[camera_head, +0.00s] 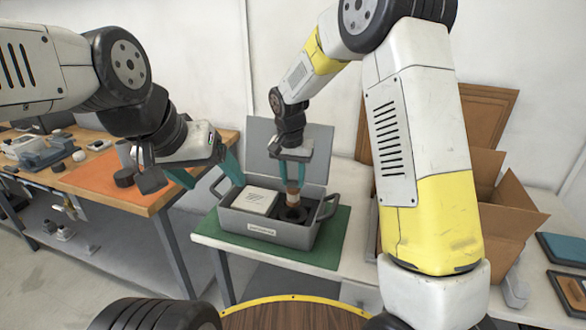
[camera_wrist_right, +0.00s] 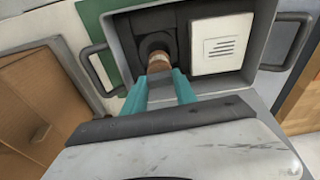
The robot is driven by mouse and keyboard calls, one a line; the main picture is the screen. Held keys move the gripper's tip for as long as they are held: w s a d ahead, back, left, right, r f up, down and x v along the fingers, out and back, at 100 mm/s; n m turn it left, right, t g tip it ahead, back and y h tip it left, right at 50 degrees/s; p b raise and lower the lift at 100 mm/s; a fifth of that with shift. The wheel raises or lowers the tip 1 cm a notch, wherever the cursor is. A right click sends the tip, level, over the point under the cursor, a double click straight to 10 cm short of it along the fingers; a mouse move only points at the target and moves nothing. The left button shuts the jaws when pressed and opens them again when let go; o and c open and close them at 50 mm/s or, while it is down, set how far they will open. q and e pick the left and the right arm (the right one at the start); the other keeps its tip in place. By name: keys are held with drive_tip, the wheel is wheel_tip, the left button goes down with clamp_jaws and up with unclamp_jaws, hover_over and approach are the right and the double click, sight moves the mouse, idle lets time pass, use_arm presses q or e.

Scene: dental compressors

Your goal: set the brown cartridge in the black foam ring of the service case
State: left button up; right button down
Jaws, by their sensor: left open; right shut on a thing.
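The brown cartridge (camera_head: 293,190) is held upright between the teal fingers of my right gripper (camera_head: 292,178), which is shut on it. It sits over the black foam ring (camera_head: 292,213) in the right part of the grey service case (camera_head: 265,234). In the right wrist view the cartridge (camera_wrist_right: 158,63) lines up closely with the dark ring (camera_wrist_right: 152,43). I cannot tell whether its lower end is inside the ring or just above it. My left gripper (camera_head: 216,184) is open and empty, left of the case.
A white box (camera_head: 254,201) fills the case's left part. The case lid (camera_head: 290,148) stands open behind; handles stick out at both ends. The case rests on a green mat (camera_head: 333,238). Cardboard boxes (camera_head: 500,200) stand right. An orange mat (camera_head: 105,178) lies on the left bench.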

sight(293, 198)
drive_tip(key=shift+w+f, duration=0.15)
drive_tip(key=shift+f, duration=3.25)
drive_tip(key=shift+f, duration=0.6)
drive_tip(key=c, duration=1.3)
unclamp_jaws()
drive_tip(key=shift+o, duration=0.2)
drive_tip(key=shift+r, duration=0.1)
drive_tip(key=shift+s+a+r, duration=0.1)
drive_tip(key=shift+s+r, duration=0.2)
drive_tip(key=shift+r, duration=1.5)
drive_tip(key=shift+s+a+r, duration=0.1)
drive_tip(key=shift+s+r, duration=0.2)
drive_tip(key=shift+r, duration=1.45)
drive_tip(key=shift+s+r, duration=0.3)
drive_tip(key=shift+r, duration=1.5)
drive_tip(key=shift+r, duration=0.1)
